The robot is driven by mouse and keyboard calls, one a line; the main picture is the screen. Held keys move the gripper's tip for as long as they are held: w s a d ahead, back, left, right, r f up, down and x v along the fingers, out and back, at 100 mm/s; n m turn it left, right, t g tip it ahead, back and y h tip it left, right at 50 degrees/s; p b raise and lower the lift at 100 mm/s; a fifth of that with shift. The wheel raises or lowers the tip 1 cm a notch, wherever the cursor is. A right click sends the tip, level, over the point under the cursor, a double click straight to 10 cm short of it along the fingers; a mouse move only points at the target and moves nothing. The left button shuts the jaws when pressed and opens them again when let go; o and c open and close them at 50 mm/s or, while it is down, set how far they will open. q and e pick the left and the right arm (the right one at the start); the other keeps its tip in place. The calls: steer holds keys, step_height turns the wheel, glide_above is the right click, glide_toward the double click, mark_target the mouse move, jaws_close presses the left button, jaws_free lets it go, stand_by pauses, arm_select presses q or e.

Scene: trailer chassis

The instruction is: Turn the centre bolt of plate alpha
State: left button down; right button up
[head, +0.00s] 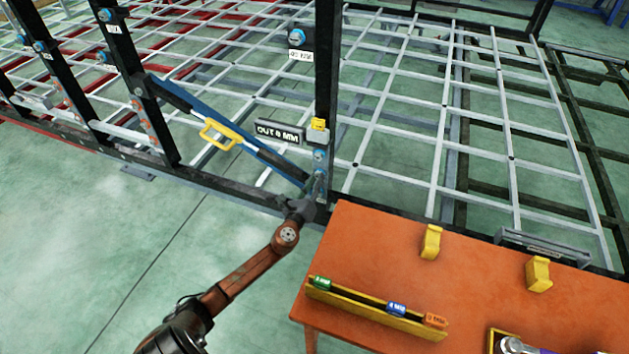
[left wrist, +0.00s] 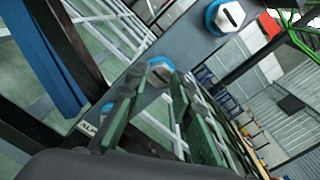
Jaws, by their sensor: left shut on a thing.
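A black upright post (head: 326,100) carries a grey plate (left wrist: 190,45) near its foot, with bolts in blue rings. One bolt (head: 320,156) is clear of my gripper and shows large in the left wrist view (left wrist: 224,15). My left gripper (head: 312,192) is at the plate. In the left wrist view its green-padded fingers (left wrist: 157,88) are shut on another bolt (left wrist: 160,72), whose slotted head shows between the tips. My right gripper is not in view.
A blue diagonal brace (head: 225,125) with a yellow handle (head: 220,135) runs down to the post foot. The orange table (head: 400,270) at right holds yellow blocks (head: 431,242) and a rack (head: 370,308) with coloured labelled pieces.

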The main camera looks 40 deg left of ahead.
arm_select(q)
steer(key=shift+d+f+m+p, duration=0.1)
steer(key=shift+m+p, duration=1.4)
steer(key=shift+m, duration=1.5)
steer(key=shift+f+m+p, duration=0.1)
steer(key=shift+m+p, duration=1.4)
steer(key=shift+m, duration=1.5)
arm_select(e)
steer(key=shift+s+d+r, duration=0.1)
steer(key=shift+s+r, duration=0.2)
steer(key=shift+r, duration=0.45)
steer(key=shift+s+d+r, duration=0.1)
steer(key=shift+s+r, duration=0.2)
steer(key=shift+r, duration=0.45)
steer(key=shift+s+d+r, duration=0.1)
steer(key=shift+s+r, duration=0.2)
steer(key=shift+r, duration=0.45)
arm_select(q)
steer(key=c, duration=2.1)
jaws_free()
steer(key=o, duration=0.4)
steer(key=shift+r, duration=0.15)
